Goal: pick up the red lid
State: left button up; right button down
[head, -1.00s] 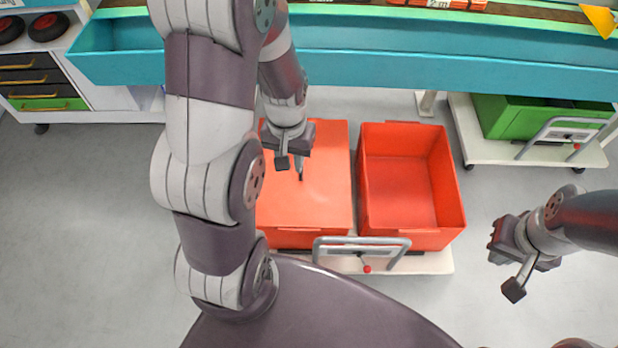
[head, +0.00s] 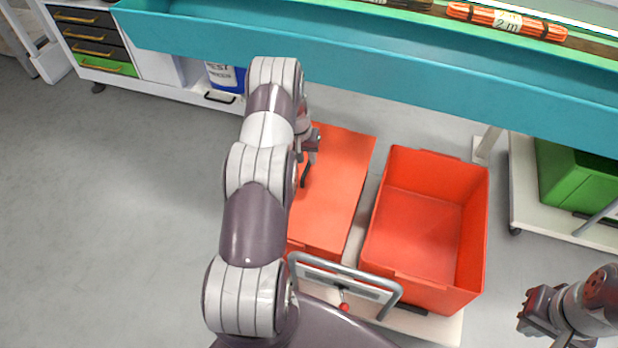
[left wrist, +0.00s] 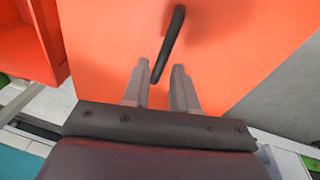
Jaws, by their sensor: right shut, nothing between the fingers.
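The red lid (head: 333,200) lies flat on the left red crate. It fills much of the left wrist view (left wrist: 225,45), with a thin dark handle (left wrist: 170,42) on top. My left gripper (head: 310,150) is over the lid, partly hidden by my own arm in the head view. In the left wrist view its two fingers (left wrist: 160,75) are apart, with the near end of the handle between their tips. I cannot tell whether they touch it. My right gripper (head: 530,310) is shut and empty at the lower right, away from the lid.
An open, empty red crate (head: 480,230) stands right of the lidded one, both on a white cart with a grey handle (head: 345,275). A teal bench edge (head: 400,70) runs behind them. A green crate (head: 575,180) is at the right. The floor on the left is clear.

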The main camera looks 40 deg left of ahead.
aim_at(308, 165)
pick_arm(q)
notch_tip(308, 165, down, 5)
jog(key=shift+w+d+f+b, duration=0.1)
jog(key=shift+d+b, duration=0.05)
jog(key=shift+b, duration=0.6)
grip_shut()
